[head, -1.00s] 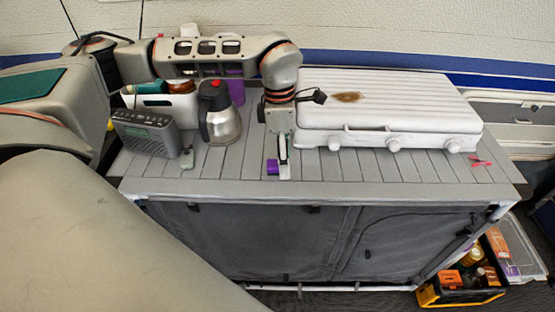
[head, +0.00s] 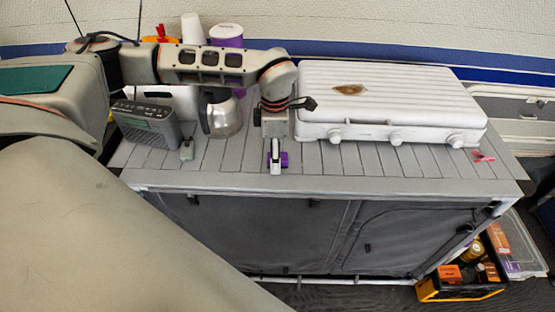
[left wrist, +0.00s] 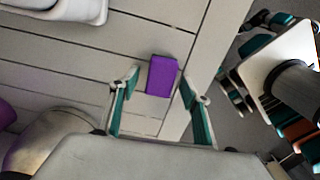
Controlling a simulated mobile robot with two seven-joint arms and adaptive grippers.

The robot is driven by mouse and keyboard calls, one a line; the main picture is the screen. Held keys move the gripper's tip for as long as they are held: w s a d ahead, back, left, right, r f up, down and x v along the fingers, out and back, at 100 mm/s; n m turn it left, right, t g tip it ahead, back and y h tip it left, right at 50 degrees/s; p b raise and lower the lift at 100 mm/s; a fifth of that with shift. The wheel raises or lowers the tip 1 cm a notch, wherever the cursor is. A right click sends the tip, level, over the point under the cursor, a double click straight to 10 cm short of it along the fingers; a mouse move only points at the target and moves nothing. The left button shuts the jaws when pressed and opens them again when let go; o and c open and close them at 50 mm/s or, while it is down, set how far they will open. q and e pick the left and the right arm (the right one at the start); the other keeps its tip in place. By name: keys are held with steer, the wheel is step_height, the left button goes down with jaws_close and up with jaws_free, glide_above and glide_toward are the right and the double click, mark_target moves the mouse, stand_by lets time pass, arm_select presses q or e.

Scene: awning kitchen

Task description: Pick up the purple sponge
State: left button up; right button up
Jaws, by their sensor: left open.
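The purple sponge (left wrist: 162,75) lies on the grey slatted table top close to its front edge. In the head view the sponge (head: 285,159) shows only in part, behind my left gripper (head: 276,168). My left gripper points down at the table there. In the left wrist view my left gripper (left wrist: 158,100) is open, with one finger on each side of the sponge's near end and gaps between the fingers and the sponge. My right gripper is not in view.
A white camping stove (head: 390,105) stands right of my left gripper. A steel jug (head: 222,115), a grey radio (head: 146,124) and a small grey object (head: 187,150) stand to the left. A pink clip (head: 483,156) lies at the right. The table's front strip is clear.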

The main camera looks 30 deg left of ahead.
arm_select(q)
steer(key=c, duration=1)
step_height(320, 180, up, 20)
steer(key=shift+r+p, duration=0.1)
steer(key=shift+p, duration=0.55)
steer(key=shift+c, duration=0.4)
